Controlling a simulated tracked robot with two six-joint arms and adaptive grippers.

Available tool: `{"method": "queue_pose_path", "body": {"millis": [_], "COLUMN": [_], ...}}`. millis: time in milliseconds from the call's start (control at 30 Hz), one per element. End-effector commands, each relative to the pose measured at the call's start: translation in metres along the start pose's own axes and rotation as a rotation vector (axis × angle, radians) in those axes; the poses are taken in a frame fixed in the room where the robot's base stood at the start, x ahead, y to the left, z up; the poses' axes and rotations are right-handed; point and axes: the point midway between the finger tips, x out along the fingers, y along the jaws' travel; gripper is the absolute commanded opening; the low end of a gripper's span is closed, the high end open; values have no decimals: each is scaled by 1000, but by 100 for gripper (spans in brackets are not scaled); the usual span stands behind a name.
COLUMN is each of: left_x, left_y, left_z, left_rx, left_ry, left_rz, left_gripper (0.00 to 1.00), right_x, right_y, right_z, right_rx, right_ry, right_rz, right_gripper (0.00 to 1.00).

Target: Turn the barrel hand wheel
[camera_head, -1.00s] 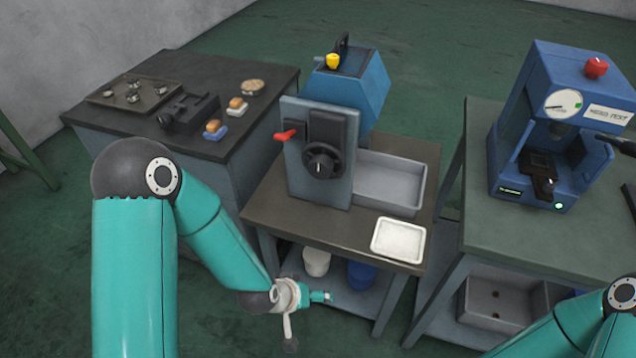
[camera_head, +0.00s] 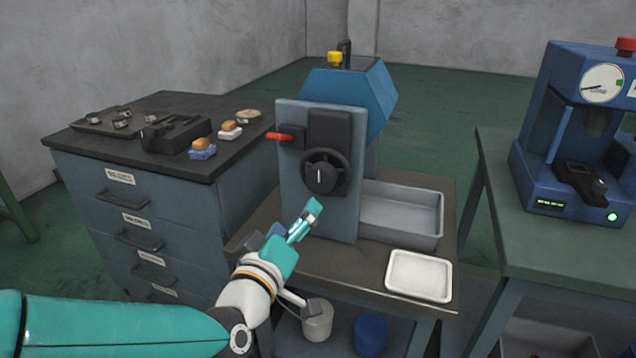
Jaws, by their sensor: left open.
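The black barrel hand wheel (camera_head: 322,173) is on the front panel of the blue and grey machine (camera_head: 349,95), with a pale mark on its hub. My left gripper (camera_head: 300,222) is open and empty, with teal fingers. It is in front of the machine's panel, just below and slightly left of the wheel in the picture. A gap shows between its fingertips and the wheel. The wheel's face is fully visible. My right gripper is not in view.
A red lever (camera_head: 279,136) sticks out left of the wheel. A grey bin (camera_head: 403,217) and a white tray (camera_head: 419,275) are to the right on the machine's table. A drawer cabinet (camera_head: 130,215) stands left, and a blue press (camera_head: 566,130) stands right.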

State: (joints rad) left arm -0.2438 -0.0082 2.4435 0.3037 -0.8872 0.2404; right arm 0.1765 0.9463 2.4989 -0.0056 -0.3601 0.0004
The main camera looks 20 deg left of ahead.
Motion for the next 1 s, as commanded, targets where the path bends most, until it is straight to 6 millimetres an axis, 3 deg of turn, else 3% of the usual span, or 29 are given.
{"method": "queue_pose_path", "body": {"millis": [600,800,1000], "left_x": [124,143,147], "left_y": [-1,-1,-2], "left_z": [0,1,1], "left_rx": [1,1,1], "left_ry": [-2,-2,-2], "left_rz": [-3,-2,-2], "left_gripper": [87,87,87], "right_x": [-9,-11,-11], "right_y": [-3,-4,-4], "right_z": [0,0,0], "right_rx": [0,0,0], "right_ry": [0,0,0], "right_rz": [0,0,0], "right_gripper": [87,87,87]}}
